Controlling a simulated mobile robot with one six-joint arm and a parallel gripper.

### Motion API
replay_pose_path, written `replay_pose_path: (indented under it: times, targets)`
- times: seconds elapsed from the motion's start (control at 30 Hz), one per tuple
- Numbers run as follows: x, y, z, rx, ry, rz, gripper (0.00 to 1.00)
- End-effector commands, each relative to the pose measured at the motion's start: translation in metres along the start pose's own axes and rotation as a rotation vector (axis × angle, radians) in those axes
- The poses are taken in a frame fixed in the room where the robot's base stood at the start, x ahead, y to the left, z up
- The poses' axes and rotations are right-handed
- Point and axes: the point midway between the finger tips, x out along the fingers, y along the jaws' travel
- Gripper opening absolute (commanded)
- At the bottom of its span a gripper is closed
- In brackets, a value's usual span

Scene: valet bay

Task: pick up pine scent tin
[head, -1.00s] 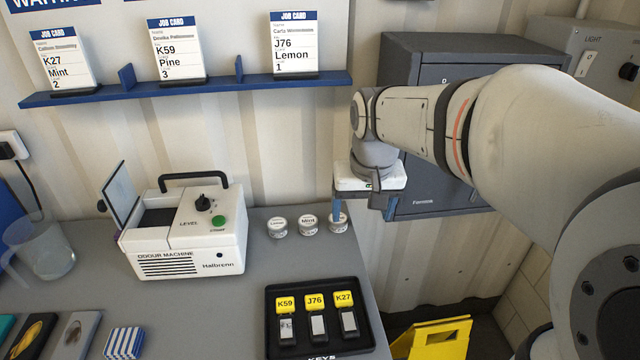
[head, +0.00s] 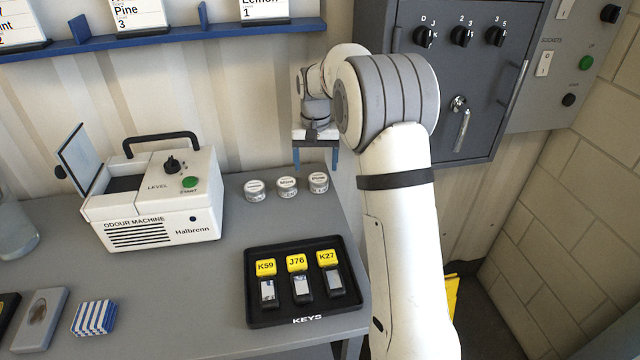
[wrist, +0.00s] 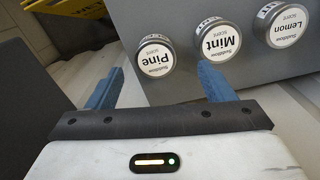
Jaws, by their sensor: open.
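Three small round silver tins with white lids stand in a row near the back right of the grey bench. The pine scent tin (head: 318,182) is the rightmost in the head view; in the wrist view it reads "Pine" (wrist: 155,57). The mint tin (head: 287,187) stands in the middle and the lemon tin (head: 254,190) at the left. My gripper (head: 316,168) is open and empty, with blue fingers pointing down, behind and above the pine tin. In the wrist view the pine tin lies ahead, between the lines of the fingers (wrist: 160,85), not touched.
The odour machine (head: 205,212) stands to the left with its lid raised. A black key tray (head: 252,309) with three tagged keys sits in front of the tins. A grey cabinet (head: 470,70) hangs on the wall at the right. A yellow object (head: 451,295) is on the floor.

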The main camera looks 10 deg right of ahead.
Motion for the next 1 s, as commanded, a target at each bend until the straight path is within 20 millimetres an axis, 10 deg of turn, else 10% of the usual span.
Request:
replay_pose_path:
  times: [0.67,1.0]
  targets:
    - [0.054,0.006,-0.003,-0.002,0.001,0.000,0.75]
    - [0.054,0.005,-0.003,-0.002,0.001,0.000,0.48]
